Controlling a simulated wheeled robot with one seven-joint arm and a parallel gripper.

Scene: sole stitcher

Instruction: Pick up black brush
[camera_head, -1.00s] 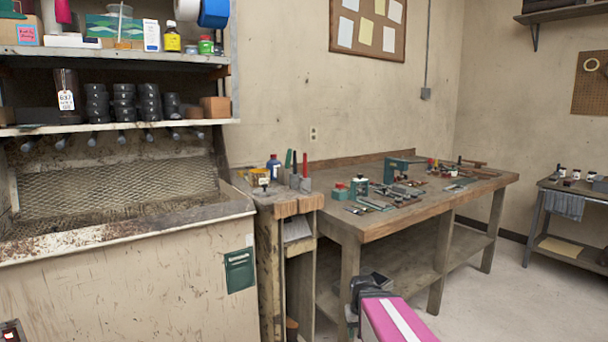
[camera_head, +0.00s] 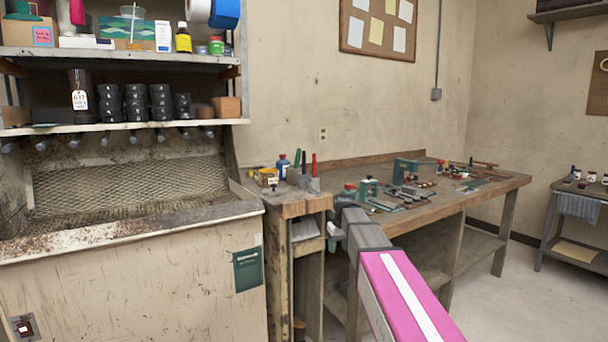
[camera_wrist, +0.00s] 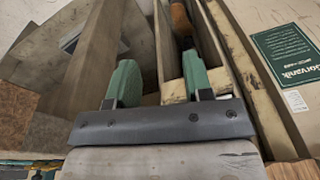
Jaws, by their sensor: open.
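I cannot make out a black brush for certain in either view. My gripper (camera_wrist: 158,76) shows in the wrist view with two green fingers spread apart and nothing between them. It points down beside the wooden bench structure, with upright boards below and around it. In the head view my arm with its pink and white link reaches to the front corner of the workbench (camera_head: 433,222), and the gripper end is mostly hidden. A brown rounded object (camera_wrist: 181,17) lies in the narrow gap between boards; I cannot tell what it is.
A small bench block (camera_head: 303,205) holds upright-handled tools and a blue bottle (camera_head: 283,166). Tools crowd the workbench top. A cabinet with a green label (camera_head: 248,270) stands left, under shelves with black rolls (camera_head: 135,103). Floor is open to the right.

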